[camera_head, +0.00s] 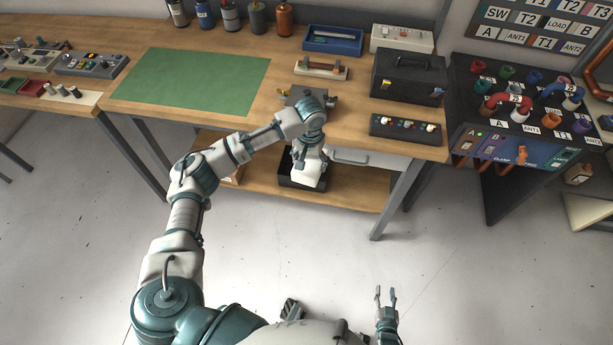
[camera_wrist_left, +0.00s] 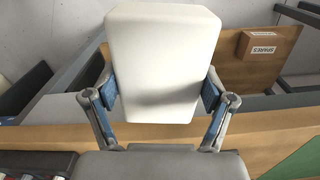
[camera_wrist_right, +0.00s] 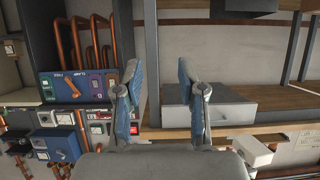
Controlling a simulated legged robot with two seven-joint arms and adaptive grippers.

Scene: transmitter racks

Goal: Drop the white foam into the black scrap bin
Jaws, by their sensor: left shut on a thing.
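The white foam (camera_head: 305,177) is a pale block. It is held by my left gripper (camera_head: 310,158) at the front of the workbench, below the bench top. In the left wrist view the foam (camera_wrist_left: 160,60) sits between the two blue-padded fingers, which press on its sides. The black scrap bin (camera_head: 287,168) stands on the lower shelf. In the head view the foam overlaps the bin and hides part of it; whether they touch I cannot tell. My right gripper (camera_head: 386,297) is open and empty, away from the bench; its spread fingers also show in the right wrist view (camera_wrist_right: 160,72).
The bench top (camera_head: 290,100) above carries a small vise, a black toolbox (camera_head: 408,78), a control box (camera_head: 405,130) and a green mat (camera_head: 190,82). A drawer (camera_head: 362,157) and bench leg are right of the bin. The floor in front is clear.

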